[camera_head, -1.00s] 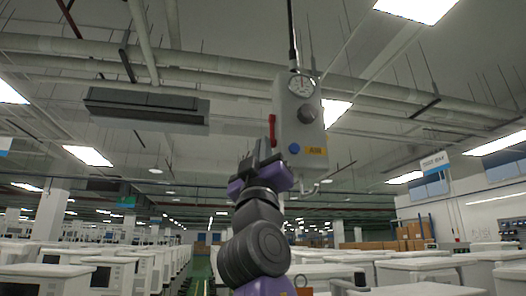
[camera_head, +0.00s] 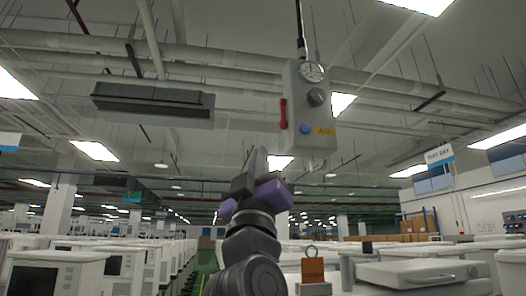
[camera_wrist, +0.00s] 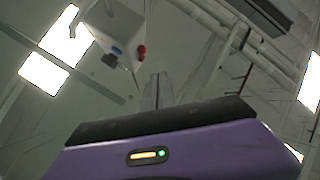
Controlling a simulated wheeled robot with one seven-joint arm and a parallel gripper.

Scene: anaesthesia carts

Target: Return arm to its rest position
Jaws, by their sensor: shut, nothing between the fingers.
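A grey hanging box (camera_head: 306,110) with a gauge, a dark knob, a blue button, a red lever and a yellow label hangs just above and right of the gripper. The box also shows at the top left of the wrist view (camera_wrist: 112,30).
Rows of white carts (camera_head: 140,258) fill the floor. A white cart with a handle (camera_head: 420,272) is close at the lower right, beside an orange-brown block (camera_head: 313,270). A grey ceiling unit (camera_head: 152,104) hangs at the upper left. Cardboard boxes (camera_head: 418,226) stand far back right.

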